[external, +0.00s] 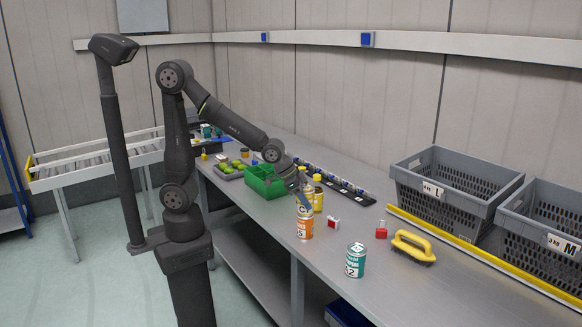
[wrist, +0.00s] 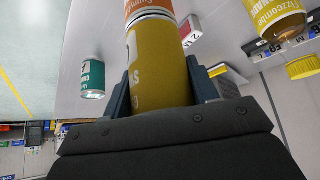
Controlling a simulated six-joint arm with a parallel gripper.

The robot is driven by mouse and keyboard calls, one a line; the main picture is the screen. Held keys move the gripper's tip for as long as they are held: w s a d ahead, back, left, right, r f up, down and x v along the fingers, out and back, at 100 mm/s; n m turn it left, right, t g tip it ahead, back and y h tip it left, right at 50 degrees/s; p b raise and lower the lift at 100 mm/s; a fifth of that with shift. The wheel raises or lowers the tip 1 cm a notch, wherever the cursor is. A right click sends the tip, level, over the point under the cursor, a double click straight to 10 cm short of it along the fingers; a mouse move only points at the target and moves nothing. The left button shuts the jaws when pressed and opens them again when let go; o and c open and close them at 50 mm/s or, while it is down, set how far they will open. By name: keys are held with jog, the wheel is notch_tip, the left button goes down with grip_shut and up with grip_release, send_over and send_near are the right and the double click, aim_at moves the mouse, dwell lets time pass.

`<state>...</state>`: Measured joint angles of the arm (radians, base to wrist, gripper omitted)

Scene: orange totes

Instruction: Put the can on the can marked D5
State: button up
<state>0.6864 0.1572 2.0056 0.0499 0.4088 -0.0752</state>
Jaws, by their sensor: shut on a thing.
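My gripper (wrist: 160,88) is shut around the sides of a gold-yellow can (wrist: 158,65), which also shows in the external view (external: 304,209). An orange can (external: 305,229) stands upright on the bench directly below it. In the wrist view the orange can (wrist: 148,6) appears just past the held can's far end, in line with it. I cannot tell whether the two cans touch. A teal can (external: 355,260) stands upright nearer the bench's front edge; it is at left in the wrist view (wrist: 92,78). The markings on the cans are too small or cut off to read surely.
An amber bottle (wrist: 275,20) with a yellow cap stands close to the held can. A small red-and-white box (external: 333,223), a red item (external: 381,229) and a yellow-handled brush (external: 412,246) lie to the right. A green bin (external: 265,187) stands behind left; grey crates (external: 455,200) stand right.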

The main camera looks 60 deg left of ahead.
jog(key=o, duration=1.2)
jog(key=shift+f, duration=0.15)
jog(key=shift+s+a+r, duration=0.15)
jog(key=shift+s+r, duration=0.05)
jog(key=shift+r, duration=0.45)
jog(key=v, duration=1.1)
jog(key=x, duration=1.2)
jog(key=shift+f, duration=0.25)
jog(key=shift+r, duration=0.2)
